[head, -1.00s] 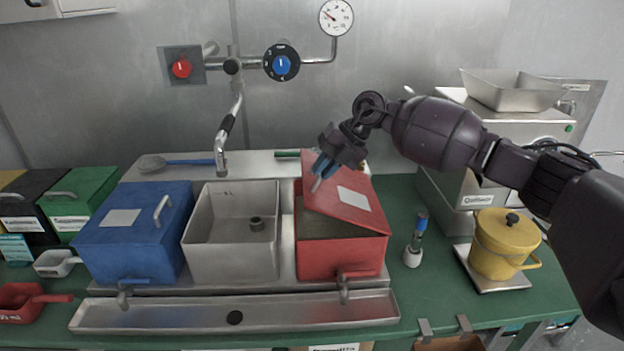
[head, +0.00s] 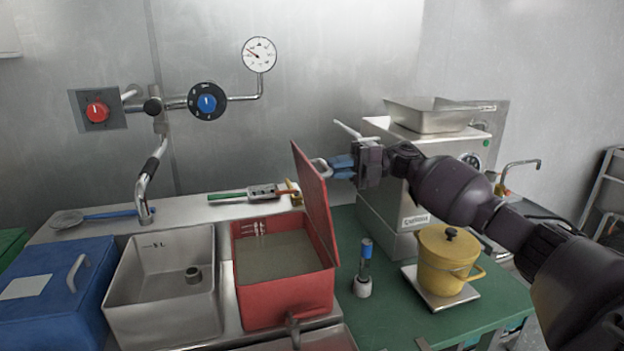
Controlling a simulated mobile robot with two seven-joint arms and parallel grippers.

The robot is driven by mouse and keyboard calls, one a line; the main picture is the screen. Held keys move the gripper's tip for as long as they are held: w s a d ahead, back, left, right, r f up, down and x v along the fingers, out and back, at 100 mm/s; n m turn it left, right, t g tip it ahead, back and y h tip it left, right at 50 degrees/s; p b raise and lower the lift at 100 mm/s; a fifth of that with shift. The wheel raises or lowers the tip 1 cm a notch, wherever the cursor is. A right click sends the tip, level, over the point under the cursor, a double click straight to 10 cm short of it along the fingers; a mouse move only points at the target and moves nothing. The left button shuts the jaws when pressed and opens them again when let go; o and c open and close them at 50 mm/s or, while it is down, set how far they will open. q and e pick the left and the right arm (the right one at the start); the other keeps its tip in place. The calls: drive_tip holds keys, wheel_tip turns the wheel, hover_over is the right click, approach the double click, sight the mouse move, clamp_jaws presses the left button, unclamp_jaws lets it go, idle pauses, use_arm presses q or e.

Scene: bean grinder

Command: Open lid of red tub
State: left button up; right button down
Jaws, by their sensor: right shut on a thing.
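The red tub (head: 288,302) stands at the right end of the row of tubs, with a greyish fill visible inside. Its red lid (head: 314,202) stands roughly upright along the tub's right side, seen nearly edge-on, so the tub is open from above. My right gripper (head: 326,167) comes in from the right and is shut on the lid's handle (head: 318,164), on the outer side of the lid near its top. The blue fingers partly hide the handle. My left gripper is not in view.
A steel tub (head: 165,292) and a blue lidded tub (head: 45,300) stand to the left. A small bottle-like tool (head: 363,268), a yellow pot (head: 447,262) and a steel grinder (head: 384,205) stand to the right. Wall knobs and a gauge are behind.

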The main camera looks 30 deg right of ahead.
drive_tip(key=shift+s+d+f+t+y+b, duration=0.15)
drive_tip(key=shift+s+d+f+y+b, duration=0.15)
drive_tip(key=shift+d+y, duration=0.45)
drive_tip(key=shift+s+d+f+t+y+b, duration=0.15)
drive_tip(key=shift+s+d+y+b, duration=0.15)
drive_tip(key=shift+d, duration=0.7)
drive_tip(key=shift+s+d+f+t+y+b, duration=0.1)
drive_tip(key=shift+s+d+f+y+b, duration=0.15)
drive_tip(key=shift+d+y+b, duration=0.45)
drive_tip(key=shift+d+p, duration=0.2)
drive_tip(key=shift+p, duration=0.1)
drive_tip(key=c, duration=1.2)
unclamp_jaws()
drive_tip(key=shift+o, duration=0.2)
drive_tip(key=shift+h, duration=0.25)
